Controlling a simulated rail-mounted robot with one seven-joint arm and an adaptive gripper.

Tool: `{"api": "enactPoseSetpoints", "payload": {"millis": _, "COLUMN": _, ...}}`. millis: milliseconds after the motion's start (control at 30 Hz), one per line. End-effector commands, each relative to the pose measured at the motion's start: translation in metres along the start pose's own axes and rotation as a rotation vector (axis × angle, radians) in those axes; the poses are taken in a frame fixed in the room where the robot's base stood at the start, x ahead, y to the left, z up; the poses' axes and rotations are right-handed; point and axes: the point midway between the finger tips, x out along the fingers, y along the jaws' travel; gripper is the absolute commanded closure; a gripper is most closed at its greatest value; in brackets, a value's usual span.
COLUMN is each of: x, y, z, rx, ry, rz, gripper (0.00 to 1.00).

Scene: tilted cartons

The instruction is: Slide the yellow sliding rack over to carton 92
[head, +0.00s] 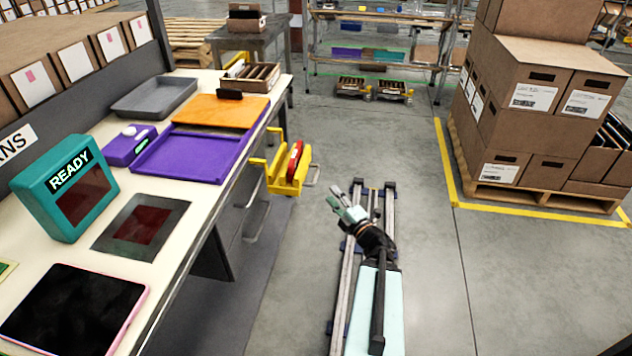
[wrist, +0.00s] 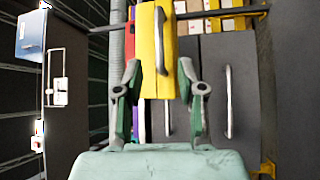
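The yellow sliding rack (head: 283,179) hangs at the right side of the workbench in the head view, with a red item (head: 295,160) in it and a metal handle (head: 313,175) on its right. The wrist view shows a yellow panel (wrist: 148,45) with a metal handle (wrist: 160,40), apparently the rack, ahead between my fingers. My gripper (head: 344,202) is right of and nearer than the rack, apart from it. Its fingers (wrist: 160,95) are spread with nothing clearly held. Carton 92 cannot be picked out; no carton number is readable in either view.
The workbench (head: 75,245) carries a teal READY display (head: 68,187), a purple tray (head: 187,155) and a tablet (head: 70,312). Labelled cartons (head: 75,62) line the left shelf. More cartons (head: 530,90) stand on a pallet at right.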

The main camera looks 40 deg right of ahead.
Motion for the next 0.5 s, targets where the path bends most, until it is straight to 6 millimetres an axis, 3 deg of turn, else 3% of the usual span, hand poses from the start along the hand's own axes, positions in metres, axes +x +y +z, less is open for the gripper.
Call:
{"api": "enactPoseSetpoints", "payload": {"millis": 200, "x": 0.048, "y": 0.001, "z": 0.001, "rx": -0.001, "ry": 0.003, "rz": 0.0, "gripper": 0.61}}
{"api": "enactPoseSetpoints", "payload": {"millis": 500, "x": 0.094, "y": 0.001, "z": 0.001, "rx": -0.001, "ry": 0.002, "rz": 0.0, "gripper": 0.61}}
